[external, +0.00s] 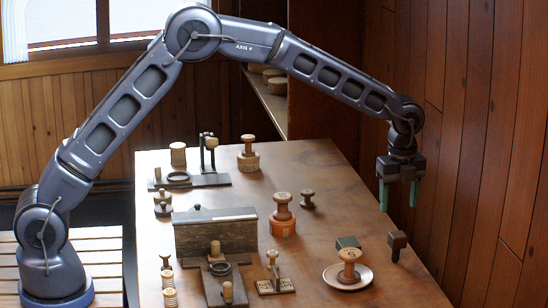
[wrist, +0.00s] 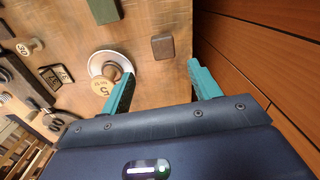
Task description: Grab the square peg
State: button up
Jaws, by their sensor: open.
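A dark brown peg with a square head (external: 397,240) stands upright near the table's right edge, and its square top also shows in the wrist view (wrist: 162,46). It looks like the square peg. My gripper (external: 398,197) is open and empty, with its green fingers pointing down above the table's right side. In the wrist view the peg appears just beyond the gap between my fingertips (wrist: 160,72), apart from both. Nothing hides its top there.
A wooden spool (external: 348,262) stands on a white saucer (external: 366,283) left of the peg. A wood-panelled wall (external: 480,130) rises close on the right. Several spools and wooden fixtures (external: 215,233) fill the table's left and middle.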

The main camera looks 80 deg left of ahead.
aim_at(398, 234)
jog(key=shift+w+f+m, duration=0.15)
jog(key=shift+w+f, duration=0.15)
jog(key=shift+f, duration=0.3)
jog(key=shift+w+f+m, duration=0.15)
jog(key=shift+w+f, duration=0.15)
jog(key=shift+f, duration=0.25)
jog(key=shift+s+f, duration=0.2)
jog(key=shift+f, duration=5)
jog(key=c, duration=1.1)
jog(key=shift+o, duration=0.2)
jog(key=shift+r, duration=0.1)
